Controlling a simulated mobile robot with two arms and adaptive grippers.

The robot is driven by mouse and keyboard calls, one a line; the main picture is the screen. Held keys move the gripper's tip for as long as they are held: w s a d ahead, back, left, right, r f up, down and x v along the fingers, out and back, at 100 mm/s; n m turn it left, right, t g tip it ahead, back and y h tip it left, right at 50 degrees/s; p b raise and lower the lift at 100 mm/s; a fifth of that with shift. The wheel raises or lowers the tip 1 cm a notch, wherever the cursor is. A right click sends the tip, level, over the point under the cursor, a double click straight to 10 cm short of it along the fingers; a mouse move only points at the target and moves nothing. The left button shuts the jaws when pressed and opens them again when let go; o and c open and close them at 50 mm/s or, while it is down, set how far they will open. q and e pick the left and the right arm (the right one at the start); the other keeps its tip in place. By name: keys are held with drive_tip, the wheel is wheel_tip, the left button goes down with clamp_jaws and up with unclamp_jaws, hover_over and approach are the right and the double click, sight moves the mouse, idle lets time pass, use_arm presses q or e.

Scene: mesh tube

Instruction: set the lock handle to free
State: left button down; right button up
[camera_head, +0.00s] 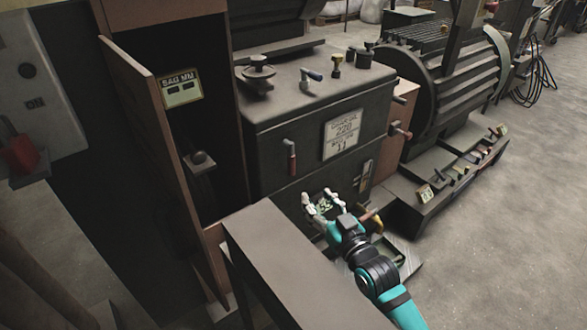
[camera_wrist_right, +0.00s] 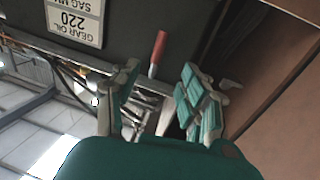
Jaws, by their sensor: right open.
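A lever with a red grip (camera_head: 291,160) hangs down on the front of the dark gear box, left of its gear oil label; I take it as the lock handle, though no lock marking is readable. Its red grip (camera_wrist_right: 157,48) also shows in the right wrist view, pictured upside down, beyond and between the fingers. My right gripper (camera_head: 323,200) is open and empty, below and a little right of the handle, apart from it. In the wrist view, the right gripper (camera_wrist_right: 158,78) has its fingers spread. My left gripper is out of view.
The dark gear box (camera_head: 275,125) bears a white label (camera_head: 344,134) and knobs on top. An open brown door (camera_head: 150,150) stands at left. A dark ledge (camera_head: 290,265) lies beside my right arm. A red switch lever (camera_head: 20,153) is at far left.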

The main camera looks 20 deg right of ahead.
sight(293, 168)
drive_tip(key=w, duration=0.4)
drive_tip(key=w+a+b, duration=0.1)
drive_tip(key=w, duration=0.4)
drive_tip(key=w+a+b, duration=0.1)
drive_tip(key=w, duration=0.3)
drive_tip(key=shift+w+f, duration=0.1)
drive_tip(key=shift+w, duration=0.05)
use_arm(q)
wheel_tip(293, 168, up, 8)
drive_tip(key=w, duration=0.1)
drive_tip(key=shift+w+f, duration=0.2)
use_arm(e)
drive_tip(key=shift+w+a, duration=0.15)
drive_tip(key=shift+w, duration=0.45)
clamp_jaws()
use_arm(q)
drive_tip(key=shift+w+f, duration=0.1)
use_arm(e)
drive_tip(key=shift+w+f, duration=0.1)
drive_tip(key=shift+f, duration=0.05)
